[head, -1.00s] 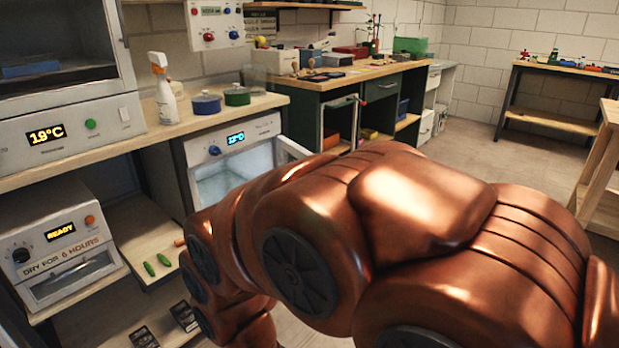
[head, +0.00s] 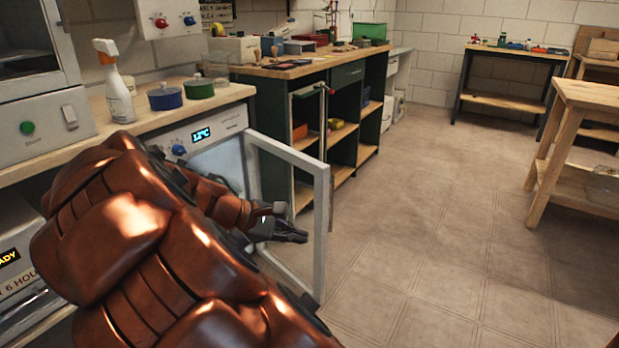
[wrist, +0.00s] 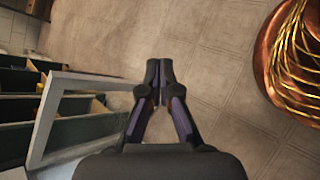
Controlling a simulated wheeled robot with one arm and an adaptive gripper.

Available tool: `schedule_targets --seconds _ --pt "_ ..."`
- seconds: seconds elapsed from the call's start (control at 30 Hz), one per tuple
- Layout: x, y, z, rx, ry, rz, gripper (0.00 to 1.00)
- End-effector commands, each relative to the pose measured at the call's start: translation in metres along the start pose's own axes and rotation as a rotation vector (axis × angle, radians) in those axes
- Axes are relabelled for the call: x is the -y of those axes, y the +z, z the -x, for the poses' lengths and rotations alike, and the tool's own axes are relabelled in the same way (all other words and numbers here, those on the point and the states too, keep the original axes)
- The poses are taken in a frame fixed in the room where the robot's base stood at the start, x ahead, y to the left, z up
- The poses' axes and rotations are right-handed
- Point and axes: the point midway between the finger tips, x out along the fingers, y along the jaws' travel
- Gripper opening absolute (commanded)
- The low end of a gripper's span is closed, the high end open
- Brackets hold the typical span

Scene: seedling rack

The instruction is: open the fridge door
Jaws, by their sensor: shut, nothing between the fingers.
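The fridge (head: 212,150) is the low white unit under the counter, with a 12°C display and a blue knob on its front. Its glass door (head: 322,215), with a pale frame, stands swung wide out over the floor. My gripper (head: 303,236) is shut and empty, in front of the door's glass in the head view. In the wrist view my gripper (wrist: 158,98) points over the floor, with the door frame (wrist: 48,105) to its left. I cannot tell whether it touches the door. My arm hides much of the fridge's inside.
A spray bottle (head: 117,90), a blue pot (head: 164,97) and a green pot (head: 198,88) stand on the counter above the fridge. A dark green workbench (head: 270,110) with open shelves is behind the door. The tiled floor (head: 430,220) to the right is clear.

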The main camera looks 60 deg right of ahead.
Motion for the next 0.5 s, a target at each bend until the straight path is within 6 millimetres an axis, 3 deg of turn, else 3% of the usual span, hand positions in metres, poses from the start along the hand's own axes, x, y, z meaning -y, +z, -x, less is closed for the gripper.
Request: schedule_targets --seconds 0.1,0.3,0.5 --pt "-0.048 -0.016 -0.013 0.106 0.124 0.108 0.0" --pt "-0.116 -0.056 -0.024 0.273 0.311 0.343 0.0" --pt "-0.159 -0.113 -0.031 0.406 0.46 0.589 0.0"
